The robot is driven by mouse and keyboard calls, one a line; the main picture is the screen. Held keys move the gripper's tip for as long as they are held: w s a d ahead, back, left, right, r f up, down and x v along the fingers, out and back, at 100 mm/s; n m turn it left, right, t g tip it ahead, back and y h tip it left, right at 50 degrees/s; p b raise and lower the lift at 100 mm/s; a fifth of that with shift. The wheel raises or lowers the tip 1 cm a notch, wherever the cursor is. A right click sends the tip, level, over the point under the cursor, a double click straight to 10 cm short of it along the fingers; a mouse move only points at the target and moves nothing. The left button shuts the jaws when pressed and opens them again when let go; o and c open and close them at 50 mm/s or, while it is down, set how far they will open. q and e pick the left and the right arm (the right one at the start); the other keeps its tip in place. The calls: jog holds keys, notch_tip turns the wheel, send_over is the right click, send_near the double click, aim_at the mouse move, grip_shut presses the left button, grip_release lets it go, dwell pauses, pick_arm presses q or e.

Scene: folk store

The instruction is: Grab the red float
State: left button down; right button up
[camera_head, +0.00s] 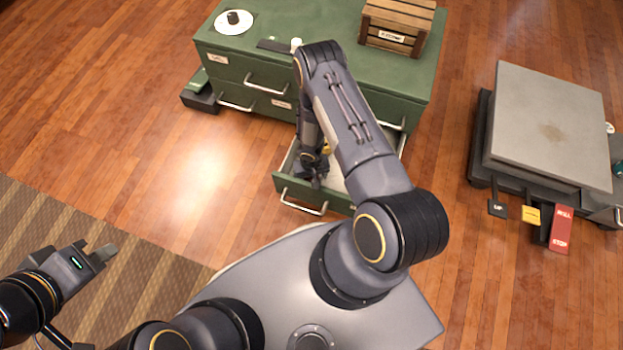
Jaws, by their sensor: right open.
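I cannot make out a red float in this view. My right gripper (311,178) is open and points down into an open green drawer (337,200) of the cabinet. My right arm covers much of the drawer's inside. A small yellow thing (327,149) and a pale surface show beside the gripper in the drawer, but I cannot tell what they are. My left gripper (104,252) is far from the drawer, at the lower left above the striped rug.
The green cabinet (225,62) has a wooden crate (398,22) and a white disc with a black knob (233,22) on top. A grey platform scale (550,125) with a red tag (561,230) stands at right. Wooden floor lies clear between.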

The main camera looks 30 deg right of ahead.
jog(key=c, duration=1)
